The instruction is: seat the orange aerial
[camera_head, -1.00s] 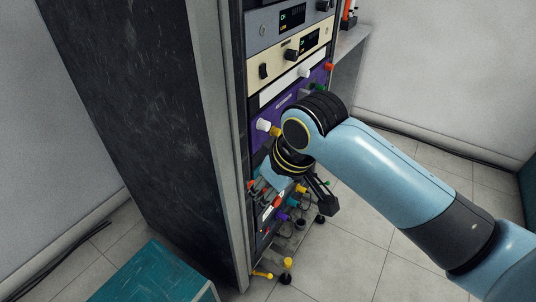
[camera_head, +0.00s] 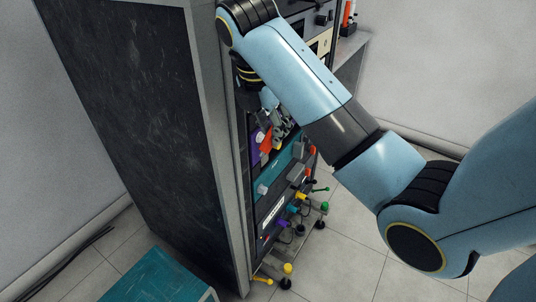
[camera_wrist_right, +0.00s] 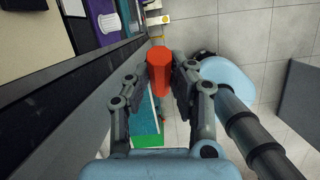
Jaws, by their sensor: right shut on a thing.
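My right gripper (camera_head: 277,128) is in front of the rack's left side, partly hidden by my arm. In the right wrist view the gripper (camera_wrist_right: 160,78) is shut on a red-orange faceted piece, which I take as the orange aerial (camera_wrist_right: 160,65). It also shows as an orange patch by the fingers in the head view (camera_head: 266,143). The rack (camera_head: 215,150) is a tall dark cabinet with stacked panels. The aerial's socket cannot be made out. My left gripper is not in view.
A teal panel (camera_head: 276,172) with a white knob (camera_head: 263,189) lies below the gripper. Coloured knobs and plugs crowd the lower rack, including a yellow one (camera_head: 287,268). A teal box (camera_head: 160,278) stands at front left. A grey shelf (camera_head: 350,45) is beyond the rack. Floor at right is open.

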